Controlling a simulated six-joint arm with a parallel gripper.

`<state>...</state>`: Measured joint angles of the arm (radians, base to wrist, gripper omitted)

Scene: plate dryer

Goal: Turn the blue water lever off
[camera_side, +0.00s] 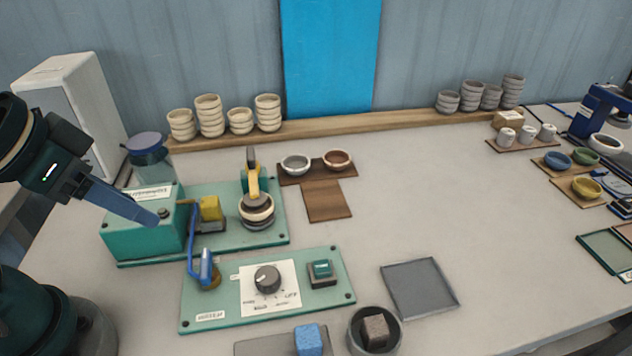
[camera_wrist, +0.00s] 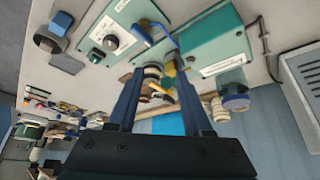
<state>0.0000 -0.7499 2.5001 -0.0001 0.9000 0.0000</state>
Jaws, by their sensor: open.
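The blue water lever (camera_side: 205,268) stands at the left end of the front green panel in the side view. In the wrist view the blue lever (camera_wrist: 141,34) shows beyond my fingertips, near the top middle. My gripper (camera_side: 155,218) is at the left in the side view, its blue fingers over the green box and apart from the lever. In the wrist view my gripper (camera_wrist: 160,74) is open, with nothing held between the fingers. The side view shows the fingers overlapping.
The front panel carries a black knob (camera_side: 267,278) and a green button (camera_side: 321,269). Behind it, the green box (camera_side: 140,232) stands beside a yellow block (camera_side: 210,208) and a yellow-handled press (camera_side: 252,180). A dark bowl (camera_side: 352,338) stands in front.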

